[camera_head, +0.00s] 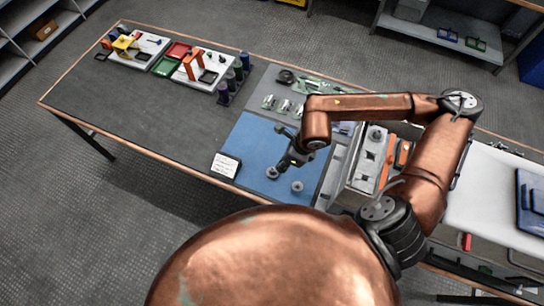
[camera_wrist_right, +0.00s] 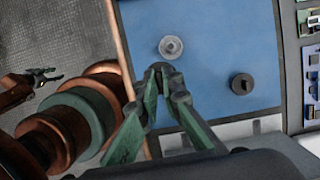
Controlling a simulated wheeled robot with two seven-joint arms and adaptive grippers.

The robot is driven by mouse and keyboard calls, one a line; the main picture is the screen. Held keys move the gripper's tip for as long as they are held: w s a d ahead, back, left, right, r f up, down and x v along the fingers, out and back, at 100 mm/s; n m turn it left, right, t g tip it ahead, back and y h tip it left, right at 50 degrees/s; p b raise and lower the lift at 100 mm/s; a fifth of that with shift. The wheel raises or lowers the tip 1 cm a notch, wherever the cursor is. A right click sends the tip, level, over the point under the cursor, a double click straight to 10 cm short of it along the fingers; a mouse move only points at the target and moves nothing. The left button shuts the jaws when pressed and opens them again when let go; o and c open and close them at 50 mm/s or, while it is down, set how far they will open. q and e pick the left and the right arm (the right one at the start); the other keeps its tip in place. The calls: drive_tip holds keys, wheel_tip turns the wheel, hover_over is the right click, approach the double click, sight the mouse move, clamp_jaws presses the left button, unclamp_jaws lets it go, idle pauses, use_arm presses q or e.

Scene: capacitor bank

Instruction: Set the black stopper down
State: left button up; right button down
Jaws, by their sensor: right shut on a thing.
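My right gripper (camera_head: 283,165) is low over the blue mat (camera_head: 248,150). In the right wrist view its green fingers close together at the tips (camera_wrist_right: 162,70) on a small dark piece, which I take for the black stopper. The tips hide most of it, and I cannot tell whether it touches the mat. A light grey round piece (camera_wrist_right: 171,47) lies on the mat just beyond the tips, and a dark round piece (camera_wrist_right: 242,83) lies to their right. My left gripper (camera_wrist_right: 45,76) shows small at the left of the wrist view, its jaws apart and empty.
In the head view two grey round pieces (camera_head: 272,172) (camera_head: 297,186) lie near the gripper. A white card (camera_head: 225,165) stands at the mat's front left corner. Trays and boards (camera_head: 370,160) stand to the right.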

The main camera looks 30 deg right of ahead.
drive_tip(key=shift+d+f, duration=0.1)
drive_tip(key=w+d+f, duration=0.2)
drive_tip(key=w+f, duration=0.1)
drive_tip(key=w+d+f, duration=0.2)
drive_tip(key=w+f, duration=0.1)
drive_tip(key=w, duration=0.1)
drive_tip(key=w+d+f, duration=0.3)
drive_tip(key=shift+w+d, duration=0.1)
drive_tip(key=shift+w, duration=0.2)
drive_tip(key=shift+w+d+f+b, duration=0.25)
drive_tip(key=shift+w+f+b, duration=0.05)
drive_tip(key=shift+f, duration=0.35)
wheel_tip(320, 180, down, 3)
drive_tip(key=shift+r, duration=0.15)
drive_tip(key=c, duration=2.5)
unclamp_jaws()
drive_tip(key=shift+c, duration=0.2)
drive_tip(key=o, duration=0.4)
